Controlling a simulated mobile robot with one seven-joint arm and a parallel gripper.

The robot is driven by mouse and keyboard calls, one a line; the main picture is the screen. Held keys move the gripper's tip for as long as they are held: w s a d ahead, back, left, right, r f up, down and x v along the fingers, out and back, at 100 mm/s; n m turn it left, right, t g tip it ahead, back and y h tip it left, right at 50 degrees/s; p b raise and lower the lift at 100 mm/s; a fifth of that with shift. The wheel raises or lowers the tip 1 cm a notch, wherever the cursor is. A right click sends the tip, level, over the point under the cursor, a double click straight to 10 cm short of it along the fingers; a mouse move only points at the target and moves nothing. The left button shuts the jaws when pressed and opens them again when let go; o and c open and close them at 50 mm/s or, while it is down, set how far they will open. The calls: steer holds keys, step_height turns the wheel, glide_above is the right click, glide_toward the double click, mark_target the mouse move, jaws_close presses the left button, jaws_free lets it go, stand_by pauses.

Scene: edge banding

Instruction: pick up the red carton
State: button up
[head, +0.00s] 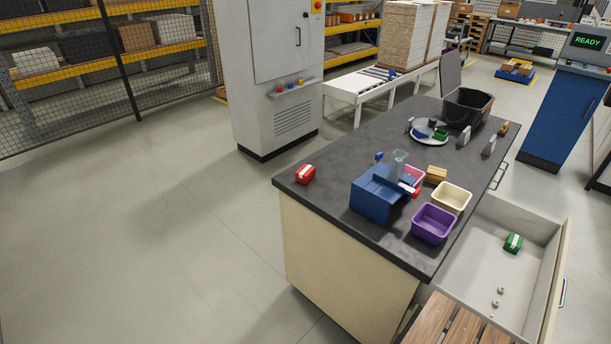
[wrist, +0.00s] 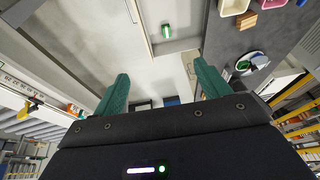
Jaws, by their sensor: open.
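The red carton (head: 305,174), with a white band across it, sits on the dark worktop (head: 330,190) near its left corner in the head view. It stands apart from the blue box to its right. I do not see it in the wrist view. My gripper (wrist: 160,70) shows only in the wrist view, with its two teal fingers spread wide and nothing between them. It is away from the red carton, and an open drawer with a green carton (wrist: 167,30) shows beyond its fingers.
A blue box (head: 376,196), purple bin (head: 433,224), cream bin (head: 452,198) and brown block (head: 436,175) crowd the worktop right of the carton. The drawer (head: 545,262) juts out at right; a wooden slatted surface (head: 450,330) is in front. Floor left of the bench is clear.

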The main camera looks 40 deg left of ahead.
steer(key=w+a+f, duration=0.1)
steer(key=w+a, duration=0.3)
steer(key=a, duration=0.7)
steer(key=w+a+f, duration=0.2)
steer(key=w+a, duration=0.3)
steer(key=a, duration=0.6)
steer(key=w+a+f, duration=0.1)
steer(key=w+a, duration=0.3)
steer(key=a, duration=0.6)
steer(key=s+a+f, duration=0.1)
steer(key=a+f, duration=0.2)
steer(key=a, duration=0.5)
steer(key=s+a+f+n, duration=0.1)
steer(key=s+a+f, duration=0.15)
steer(key=a, duration=0.55)
steer(key=s+a+f, duration=0.1)
steer(key=a+f, duration=0.3)
steer(key=a, duration=0.3)
steer(key=n, duration=0.1)
glide_toward(305, 170)
steer(key=x, duration=0.5)
steer(key=shift+s+d+f, duration=0.1)
steer(key=shift+s+f, duration=0.1)
steer(key=shift+s, duration=0.05)
steer(key=shift+w+x, duration=0.2)
steer(key=shift+x, duration=1.2)
steer(key=shift+w+x, duration=0.15)
steer(key=shift+x, duration=1.2)
steer(key=shift+r, duration=0.2)
steer(key=c, duration=1.1)
